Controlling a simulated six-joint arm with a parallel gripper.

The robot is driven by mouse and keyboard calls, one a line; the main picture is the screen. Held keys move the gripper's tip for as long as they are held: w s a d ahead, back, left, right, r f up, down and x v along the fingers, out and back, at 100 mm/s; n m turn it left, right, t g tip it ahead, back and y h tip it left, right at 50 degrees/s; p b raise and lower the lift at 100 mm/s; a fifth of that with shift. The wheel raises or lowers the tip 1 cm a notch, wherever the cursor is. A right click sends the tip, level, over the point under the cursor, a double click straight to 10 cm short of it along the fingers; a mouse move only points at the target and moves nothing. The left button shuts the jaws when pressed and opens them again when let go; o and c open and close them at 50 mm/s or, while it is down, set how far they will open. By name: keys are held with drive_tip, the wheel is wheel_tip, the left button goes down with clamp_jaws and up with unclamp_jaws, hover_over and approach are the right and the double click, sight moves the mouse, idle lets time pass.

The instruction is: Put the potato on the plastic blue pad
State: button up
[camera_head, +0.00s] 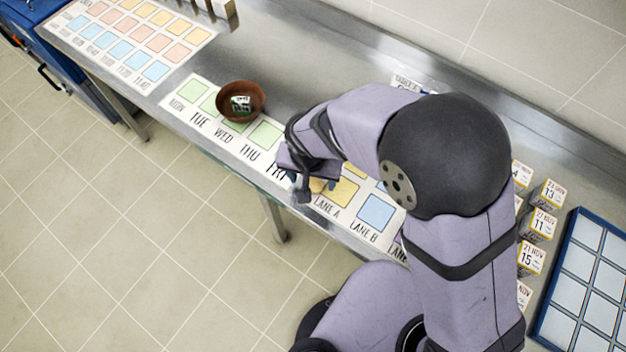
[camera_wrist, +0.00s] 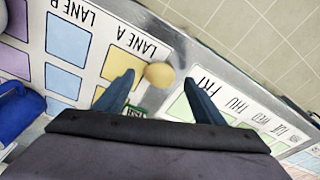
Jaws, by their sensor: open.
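The potato (camera_wrist: 159,75) is a small tan, rounded lump on the edge of the printed strip, between the LANE A and FRI lettering. In the head view the potato (camera_head: 317,185) shows only partly beneath my gripper (camera_head: 316,189). In the wrist view my gripper (camera_wrist: 159,79) is open, with one finger on each side of the potato and gaps to it. A flat blue square (camera_head: 375,211) lies by LANE B; the wrist view shows it too (camera_wrist: 68,40). I cannot tell whether it is plastic or printed.
A brown bowl (camera_head: 227,98) holding a small labelled item stands on the strip left of my arm. A dark blue object (camera_wrist: 15,112) sits at the wrist view's left. Date cards (camera_head: 543,222) and a blue-framed tray (camera_head: 550,325) are at right. The metal counter's front edge is close to the potato.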

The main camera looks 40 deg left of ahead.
sight(313, 183)
drive_tip(key=shift+w+a+f, duration=0.1)
drive_tip(key=shift+w+f, duration=0.05)
drive_tip(key=shift+f, duration=1.05)
drive_tip(key=c, duration=1.3)
drive_tip(key=shift+o, duration=0.2)
drive_tip(key=shift+r, duration=0.1)
wheel_tip(313, 183, up, 10)
drive_tip(key=b, duration=0.2)
